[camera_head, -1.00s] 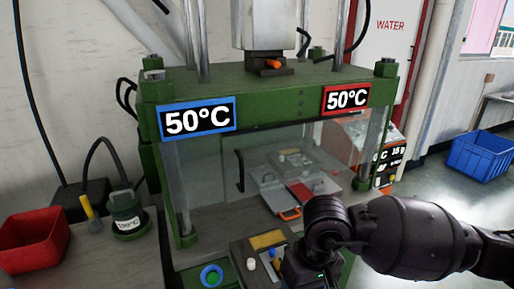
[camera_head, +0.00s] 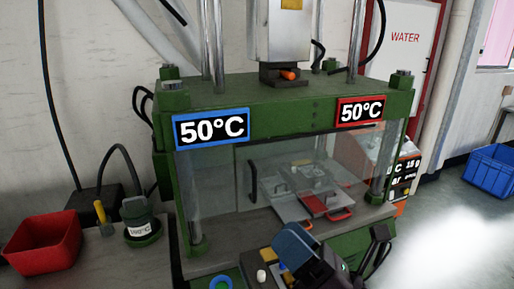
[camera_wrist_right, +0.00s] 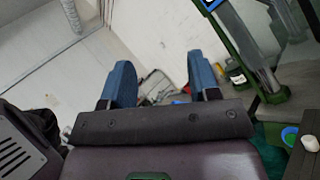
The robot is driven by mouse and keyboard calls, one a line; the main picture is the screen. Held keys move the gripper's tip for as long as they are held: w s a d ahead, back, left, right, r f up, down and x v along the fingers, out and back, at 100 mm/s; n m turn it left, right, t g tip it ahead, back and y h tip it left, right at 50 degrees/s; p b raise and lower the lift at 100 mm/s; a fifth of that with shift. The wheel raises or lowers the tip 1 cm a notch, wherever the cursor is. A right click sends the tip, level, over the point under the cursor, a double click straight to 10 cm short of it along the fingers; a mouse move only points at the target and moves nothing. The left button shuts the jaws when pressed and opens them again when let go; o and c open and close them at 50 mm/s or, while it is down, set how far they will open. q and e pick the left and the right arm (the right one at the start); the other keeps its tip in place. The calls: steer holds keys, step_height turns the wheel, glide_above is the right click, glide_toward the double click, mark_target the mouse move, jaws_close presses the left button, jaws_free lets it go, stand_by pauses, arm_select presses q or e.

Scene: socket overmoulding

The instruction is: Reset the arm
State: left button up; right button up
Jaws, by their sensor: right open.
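My right gripper (camera_head: 310,255) shows at the bottom of the head view, in front of the green press (camera_head: 270,108). In the right wrist view its two blue fingers stand wide apart with nothing between them (camera_wrist_right: 160,75). It is open and empty, and apart from the press. Most of my right arm is out of the head view. My left gripper is in neither view now.
The press has two 50°C displays and a metal mould with red handles (camera_head: 315,197) inside. A red bin (camera_head: 42,243) and a green-based pot (camera_head: 142,222) stand at left. A blue crate (camera_head: 491,170) is on the floor at right. A blue ring (camera_head: 221,283) lies at the front.

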steer(key=d+f+m+h, duration=0.8)
steer(key=d+m+h, duration=0.15)
steer(key=m, duration=0.45)
steer(key=d+f+m+h, duration=0.75)
steer(key=m+h, duration=0.25)
steer(key=m, duration=0.3)
steer(key=s+d+f+m+g, duration=0.3)
steer(key=s+f+m+g, duration=0.35)
steer(key=s, duration=0.25)
steer(key=s+d+f+m+g, duration=0.3)
steer(key=s+f+m+g, duration=0.2)
steer(key=s+f, duration=0.3)
steer(key=w+f+t, duration=0.5)
steer(key=f+t, duration=0.3)
steer(key=f, duration=0.1)
steer(key=shift+w+a+f+n, duration=0.25)
steer(key=shift+w+f+n, duration=0.1)
steer(key=shift+w+f, duration=0.05)
steer(key=shift+y, duration=0.25)
